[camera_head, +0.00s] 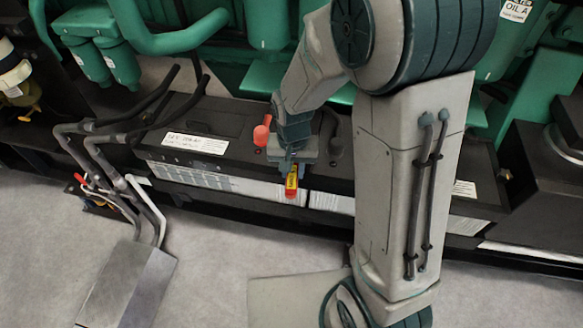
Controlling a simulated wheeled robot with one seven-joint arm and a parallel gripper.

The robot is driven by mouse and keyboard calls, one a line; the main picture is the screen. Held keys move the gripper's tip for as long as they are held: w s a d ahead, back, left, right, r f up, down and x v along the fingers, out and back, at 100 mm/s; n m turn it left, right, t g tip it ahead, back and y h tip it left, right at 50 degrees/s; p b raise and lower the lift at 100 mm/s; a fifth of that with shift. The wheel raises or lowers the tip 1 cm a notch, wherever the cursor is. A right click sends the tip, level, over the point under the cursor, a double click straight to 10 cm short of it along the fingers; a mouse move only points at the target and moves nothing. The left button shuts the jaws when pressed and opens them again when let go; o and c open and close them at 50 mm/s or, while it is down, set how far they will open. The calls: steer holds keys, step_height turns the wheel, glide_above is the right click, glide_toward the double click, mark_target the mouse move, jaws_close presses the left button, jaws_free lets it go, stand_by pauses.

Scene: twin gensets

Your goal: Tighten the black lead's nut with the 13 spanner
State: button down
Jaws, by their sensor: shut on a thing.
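My gripper (289,167) is shut on a tool with a red and yellow handle (292,183), which I take to be the 13 spanner. The handle points down at the front edge of the black battery (236,129). The spanner's head is hidden by the gripper, and its marking is too small to read. A red terminal cover (262,131) stands just left of my gripper. A dark terminal fitting (335,146), perhaps the black lead's end, stands just right of it. The nut is not visible, so I cannot tell whether the spanner touches it.
Green engine parts (178,36) and pipes rise behind the batteries. Small coloured tools (88,192) lie at the far left.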

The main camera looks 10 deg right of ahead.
steer(key=shift+f, duration=0.15)
stand_by(0.3)
steer(key=shift+f+b, duration=0.6)
steer(key=c, duration=1.9)
jaws_free()
jaws_close()
steer(key=shift+w+a+m, duration=0.25)
steer(key=shift+a+m, duration=0.65)
steer(key=shift+a, duration=0.1)
